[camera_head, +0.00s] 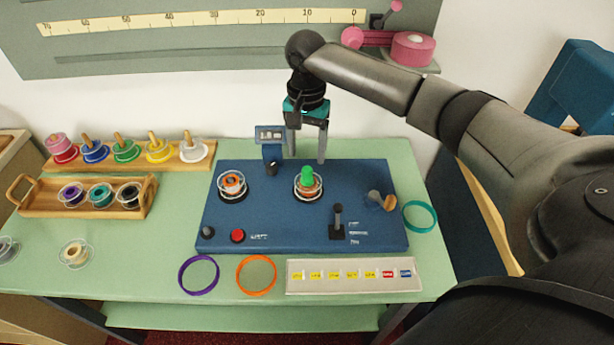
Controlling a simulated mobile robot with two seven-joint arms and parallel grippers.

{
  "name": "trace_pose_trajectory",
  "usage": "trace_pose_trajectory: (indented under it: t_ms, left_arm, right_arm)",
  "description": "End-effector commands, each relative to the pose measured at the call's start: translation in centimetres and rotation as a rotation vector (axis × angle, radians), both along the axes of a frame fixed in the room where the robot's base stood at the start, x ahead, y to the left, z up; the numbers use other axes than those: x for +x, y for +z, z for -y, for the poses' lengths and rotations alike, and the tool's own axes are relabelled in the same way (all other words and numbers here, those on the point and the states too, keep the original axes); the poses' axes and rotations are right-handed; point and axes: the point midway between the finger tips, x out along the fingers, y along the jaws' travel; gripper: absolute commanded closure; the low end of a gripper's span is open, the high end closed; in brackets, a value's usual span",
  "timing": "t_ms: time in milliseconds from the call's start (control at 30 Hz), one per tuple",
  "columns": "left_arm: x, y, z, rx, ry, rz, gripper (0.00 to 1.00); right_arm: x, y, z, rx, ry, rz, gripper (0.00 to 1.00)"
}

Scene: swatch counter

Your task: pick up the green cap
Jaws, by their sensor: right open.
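The green cap (307,174) sits on top of a round spindle (308,190) with a clear ring around it, on the blue panel. My right gripper (307,160) hangs down from above, just behind and above the cap. Its two fingers are spread apart with nothing seen between them, one to the left of the cap and one to the right. My left gripper does not show.
Spools stand at left.

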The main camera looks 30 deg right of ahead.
Motion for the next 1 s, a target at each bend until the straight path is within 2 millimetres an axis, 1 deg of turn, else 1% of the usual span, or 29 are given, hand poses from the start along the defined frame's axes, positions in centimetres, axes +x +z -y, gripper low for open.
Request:
trace_pose_trajectory:
  t_ms: [167, 267, 400, 500, 767, 1000]
  left_arm:
    - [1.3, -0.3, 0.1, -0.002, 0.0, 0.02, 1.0]
    - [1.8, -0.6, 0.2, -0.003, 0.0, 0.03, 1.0]
    - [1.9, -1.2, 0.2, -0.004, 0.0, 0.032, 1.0]
    - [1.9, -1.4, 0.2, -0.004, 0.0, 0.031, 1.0]
    - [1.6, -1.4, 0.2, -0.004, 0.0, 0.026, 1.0]
    - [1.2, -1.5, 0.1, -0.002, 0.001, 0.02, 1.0]
  right_arm:
    - [-0.2, -1.2, -0.1, -0.001, 0.002, -0.001, 0.33]
    - [-0.6, -2.6, -0.2, -0.002, 0.002, -0.002, 0.33]
    - [-0.9, -4.7, -0.4, -0.001, 0.001, -0.001, 0.33]
    - [-0.9, -5.6, -0.4, -0.001, 0.002, 0.0, 0.33]
    - [-0.9, -5.7, -0.4, -0.001, 0.003, 0.001, 0.33]
    - [-0.9, -5.7, -0.4, -0.001, 0.003, 0.001, 0.59]
